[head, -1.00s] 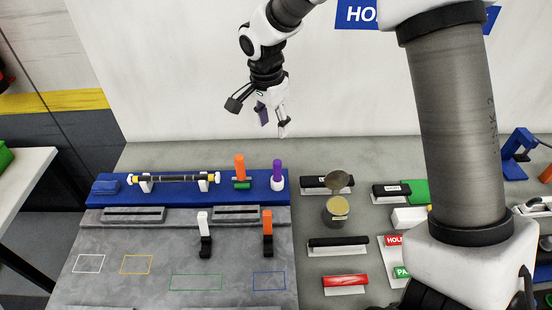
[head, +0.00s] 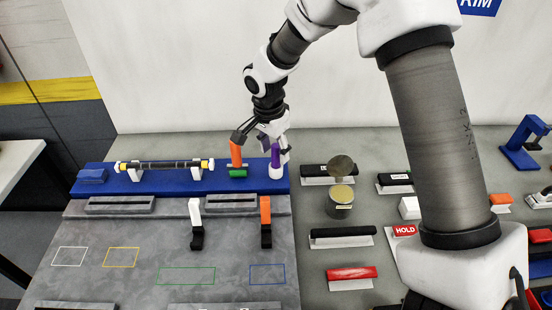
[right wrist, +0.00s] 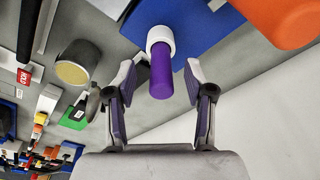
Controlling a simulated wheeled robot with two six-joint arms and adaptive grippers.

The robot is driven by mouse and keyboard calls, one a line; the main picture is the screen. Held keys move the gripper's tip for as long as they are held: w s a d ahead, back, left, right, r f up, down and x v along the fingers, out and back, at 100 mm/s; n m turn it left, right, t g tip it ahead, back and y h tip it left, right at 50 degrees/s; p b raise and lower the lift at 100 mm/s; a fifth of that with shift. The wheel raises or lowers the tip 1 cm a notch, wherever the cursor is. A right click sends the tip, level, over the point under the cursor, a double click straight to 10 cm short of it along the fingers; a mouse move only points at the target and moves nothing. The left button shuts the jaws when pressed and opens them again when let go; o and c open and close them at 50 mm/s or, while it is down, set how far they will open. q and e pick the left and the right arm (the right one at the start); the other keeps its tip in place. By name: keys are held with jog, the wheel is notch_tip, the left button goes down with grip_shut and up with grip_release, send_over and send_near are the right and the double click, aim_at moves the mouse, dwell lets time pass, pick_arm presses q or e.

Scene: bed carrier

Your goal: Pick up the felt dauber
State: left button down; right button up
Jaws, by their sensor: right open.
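The felt dauber appears to be the piece with a purple handle (head: 275,154) and a white round end (head: 276,172). It stands upright at the right end of the blue rack (head: 218,179). In the right wrist view, the purple handle (right wrist: 161,70) lies between the two fingers. My right gripper (head: 274,143) is open around the upper handle, and in the wrist view (right wrist: 160,80) gaps show on both sides. I cannot tell whether either finger touches it in the head view. My left gripper is not in view.
An orange-handled tool with a green base (head: 236,158) stands close left of the dauber. A striped rod (head: 165,165) lies on white supports farther left.

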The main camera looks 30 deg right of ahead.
aim_at(276, 157)
jog(key=f, duration=0.3)
jog(key=shift+w+d+f, duration=0.2)
jog(key=shift+d, duration=0.2)
jog(key=shift+a+r, duration=0.1)
jog(key=shift+c, duration=0.7)
jog(key=shift+s, duration=0.1)
grip_shut()
jog(key=shift+r, duration=0.45)
notch_tip(276, 157, up, 2)
jog(key=shift+r+b, duration=0.1)
jog(key=shift+b, duration=0.4)
jog(key=s+a+r+b, duration=0.2)
jog(key=s+a, duration=0.4)
jog(key=s, duration=0.8)
jog(key=shift+s+a+b, duration=0.25)
jog(key=shift+a+b, duration=0.1)
jog(key=shift+b, duration=0.55)
